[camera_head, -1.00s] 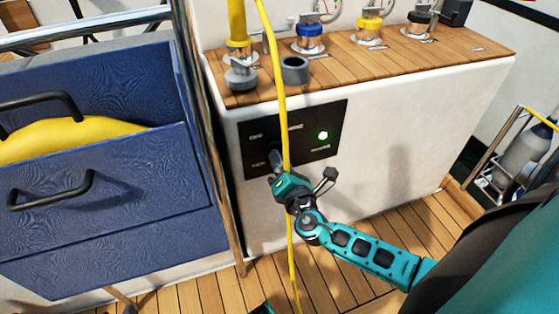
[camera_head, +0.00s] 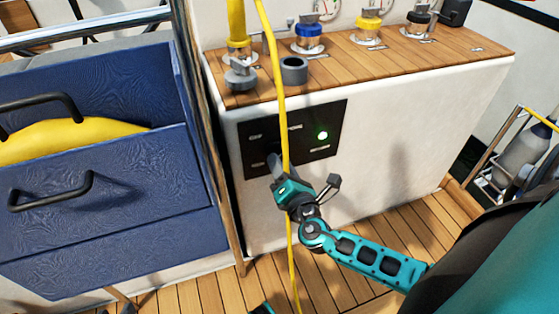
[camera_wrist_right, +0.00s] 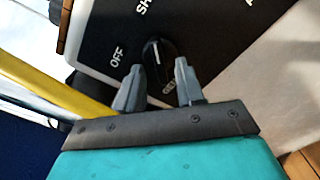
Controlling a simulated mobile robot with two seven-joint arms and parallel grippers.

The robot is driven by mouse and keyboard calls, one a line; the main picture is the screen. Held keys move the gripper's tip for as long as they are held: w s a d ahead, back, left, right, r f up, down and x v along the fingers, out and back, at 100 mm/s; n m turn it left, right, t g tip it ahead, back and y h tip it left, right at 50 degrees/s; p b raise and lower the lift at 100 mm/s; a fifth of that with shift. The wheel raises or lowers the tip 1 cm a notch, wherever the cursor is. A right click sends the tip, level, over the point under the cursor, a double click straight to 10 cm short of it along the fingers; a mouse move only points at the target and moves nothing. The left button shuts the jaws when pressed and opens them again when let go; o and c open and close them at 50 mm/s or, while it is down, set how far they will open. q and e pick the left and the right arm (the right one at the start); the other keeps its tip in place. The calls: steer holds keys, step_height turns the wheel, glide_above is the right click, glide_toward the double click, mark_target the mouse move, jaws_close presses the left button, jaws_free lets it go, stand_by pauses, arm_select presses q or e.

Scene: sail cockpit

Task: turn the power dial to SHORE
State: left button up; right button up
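In the right wrist view, the panel shows the labels OFF, GEN and a cut-off "SH". The black dial (camera_wrist_right: 158,58) carries a light mark near its top edge; its exact setting is hard to tell. My right gripper (camera_wrist_right: 158,82) is open, with one fingertip on each side of the dial's lower part. Whether the fingers touch it I cannot tell. In the head view my right gripper (camera_head: 277,165) hides the dial.
A yellow hose (camera_head: 281,100) hangs in front of the panel, close beside my right gripper. A steel post (camera_head: 208,150) and a blue locker (camera_head: 110,235) with black handles stand left. Valves with blue (camera_head: 309,37) and yellow (camera_head: 367,30) collars sit on the wooden top.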

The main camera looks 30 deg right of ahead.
arm_select(q)
steer(key=shift+s+a+f+p, duration=0.2)
steer(key=shift+s+p, duration=0.1)
steer(key=shift+p, duration=0.1)
arm_select(e)
steer(key=v, duration=1.1)
arm_select(q)
steer(key=shift+w+r, duration=0.15)
steer(key=shift+r, duration=0.15)
arm_select(e)
steer(key=shift+a, duration=0.1)
